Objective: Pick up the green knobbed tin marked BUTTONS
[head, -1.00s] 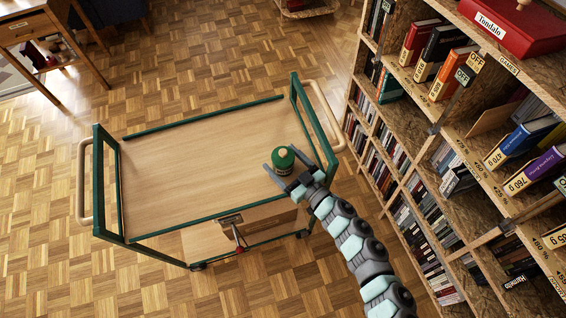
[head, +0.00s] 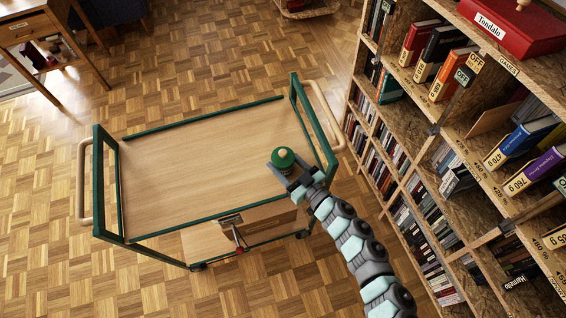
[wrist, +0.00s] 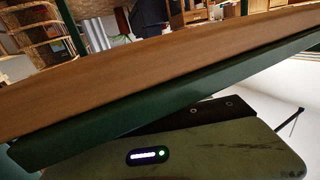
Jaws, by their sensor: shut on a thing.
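The green tin (head: 283,158) with a pale round knob on its lid stands upright near the right end of the cart's wooden top (head: 190,170) in the head view. My gripper (head: 283,169) reaches in from the lower right and is shut on the tin's body, below the lid. The fingers hide much of the tin's lower side, and no BUTTONS marking is legible. I cannot tell whether the tin touches the cart top. I cannot make out the tin or the fingertips in the wrist view; a wooden band (wrist: 150,75) and dark green bar (wrist: 170,105) cross it.
The cart has green end frames and pale handles (head: 325,115). A tall bookshelf (head: 420,130) stands close on the right, with a red box (head: 515,28) on top. A wooden desk (head: 45,35) is at upper left. The cart top left of the tin is clear.

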